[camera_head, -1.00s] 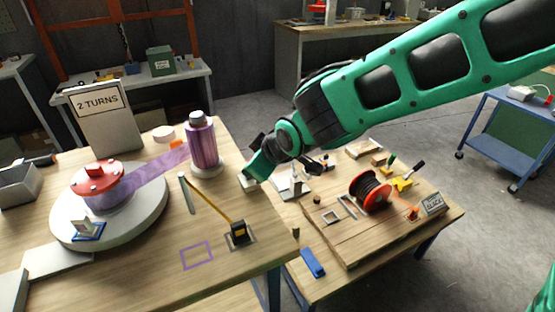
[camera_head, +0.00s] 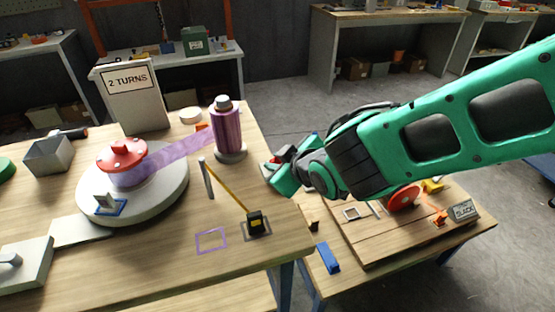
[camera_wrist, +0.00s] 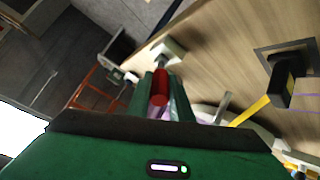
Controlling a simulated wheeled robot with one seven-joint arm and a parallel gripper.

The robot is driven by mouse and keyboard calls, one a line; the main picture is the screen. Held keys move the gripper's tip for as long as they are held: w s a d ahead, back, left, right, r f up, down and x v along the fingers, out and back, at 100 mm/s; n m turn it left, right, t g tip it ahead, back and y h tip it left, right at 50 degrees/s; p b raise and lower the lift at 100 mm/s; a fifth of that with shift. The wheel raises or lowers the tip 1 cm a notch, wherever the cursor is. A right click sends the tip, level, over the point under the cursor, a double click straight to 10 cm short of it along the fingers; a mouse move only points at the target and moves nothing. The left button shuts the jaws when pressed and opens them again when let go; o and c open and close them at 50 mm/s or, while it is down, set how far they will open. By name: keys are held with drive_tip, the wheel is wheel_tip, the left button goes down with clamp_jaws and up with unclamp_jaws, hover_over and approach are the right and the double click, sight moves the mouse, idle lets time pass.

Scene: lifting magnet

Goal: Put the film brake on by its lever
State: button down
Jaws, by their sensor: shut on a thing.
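My gripper (camera_head: 277,168) is at the right edge of the main table, beside the film roll. In the wrist view its green fingers (camera_wrist: 160,92) are shut on a red rod-like handle (camera_wrist: 159,86), which looks like the brake lever. A pale block (camera_wrist: 168,51) at the table edge, seemingly the brake's base, shows just beyond the fingers. In the head view the fingers hide most of the lever. The purple film roll (camera_head: 228,132) stands upright on a round base. Its film (camera_head: 183,156) stretches left to the red-capped load (camera_head: 122,155) on the turntable (camera_head: 170,187).
A thin grey post (camera_head: 206,178) has a yellow strap running to a black block (camera_head: 257,224) near the front right corner. A "2 TURNS" sign (camera_head: 128,80) stands behind the turntable. A lower wooden bench (camera_head: 380,245) with small parts lies right, under my arm.

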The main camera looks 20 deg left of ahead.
drive_tip(key=shift+w+d+f, duration=0.1)
drive_tip(key=shift+d+f, duration=0.05)
drive_tip(key=shift+d, duration=0.1)
drive_tip(key=c, duration=1.6)
unclamp_jaws()
drive_tip(key=shift+c, duration=0.2)
drive_tip(key=shift+o, duration=0.3)
drive_tip(key=shift+a, duration=0.1)
drive_tip(key=v, duration=1.1)
drive_tip(key=shift+w, duration=0.15)
